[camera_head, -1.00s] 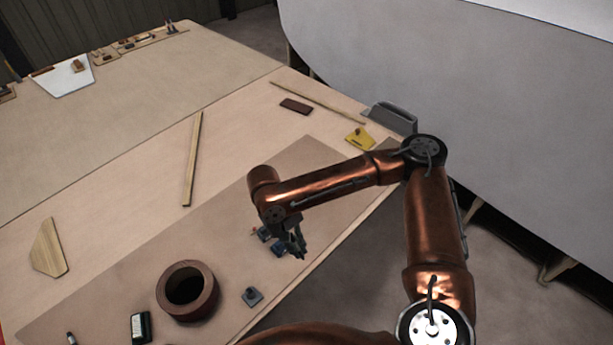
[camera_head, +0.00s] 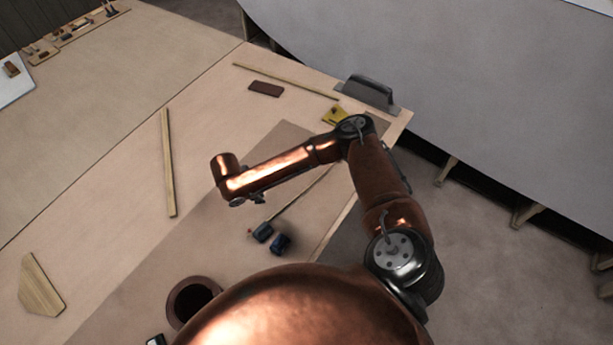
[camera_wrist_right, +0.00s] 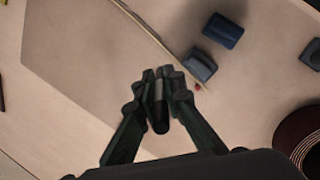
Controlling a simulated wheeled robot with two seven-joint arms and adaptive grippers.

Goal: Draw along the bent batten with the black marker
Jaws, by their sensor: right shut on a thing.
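The thin batten (camera_head: 300,195) runs across the brown sheet (camera_head: 215,225), partly behind my right arm. In the wrist view the batten (camera_wrist_right: 150,32) curves slightly and ends at a blue block (camera_wrist_right: 200,66), beside a small red spot (camera_wrist_right: 197,86). A second blue block (camera_wrist_right: 223,30) lies close by. Both blocks (camera_head: 262,232) also show in the head view. My right gripper (camera_wrist_right: 158,88) is shut on the dark marker (camera_wrist_right: 159,115), left of the batten's end. Whether the marker's tip touches the sheet is hidden. My left gripper is not in view.
Wooden strips (camera_head: 168,160), a dark brown block (camera_head: 266,88) and a yellow piece (camera_head: 335,115) lie farther off.

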